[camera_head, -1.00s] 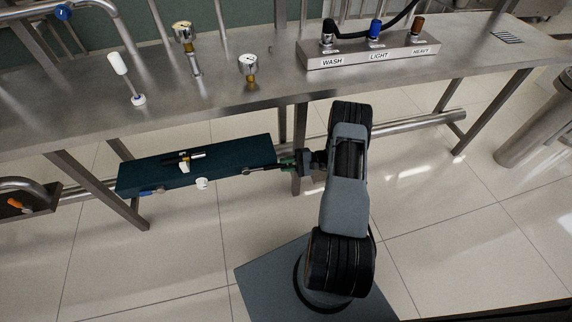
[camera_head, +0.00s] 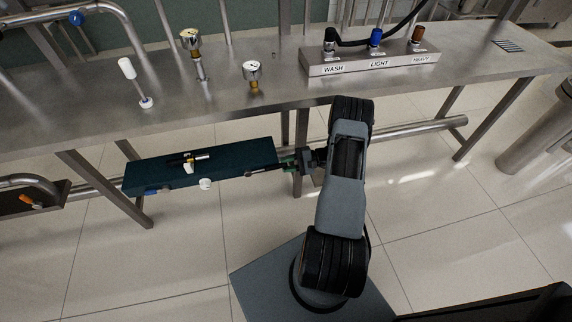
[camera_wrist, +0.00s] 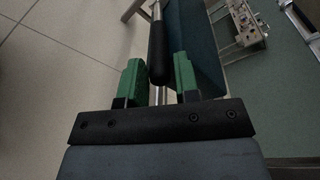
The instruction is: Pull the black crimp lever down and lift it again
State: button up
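The crimp lever shows in the wrist view as a black grip (camera_wrist: 157,45) on a thin metal rod. In the head view the lever (camera_head: 262,171) is a thin dark bar at the right end of the dark teal box, roughly level. My gripper (camera_head: 287,165) is at the lever's right end. In the wrist view its green fingers (camera_wrist: 158,78) stand on both sides of the grip's near end. The left finger looks very close to the grip, and a narrow gap shows at the right finger. Whether either finger touches is unclear.
Table legs and a pipe (camera_head: 420,130) run below. The floor in front is clear.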

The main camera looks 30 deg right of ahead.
jog(key=shift+o, duration=1.4)
jog(key=v, duration=1.4)
jog(key=shift+w, duration=0.1)
jog(key=shift+c, duration=0.3)
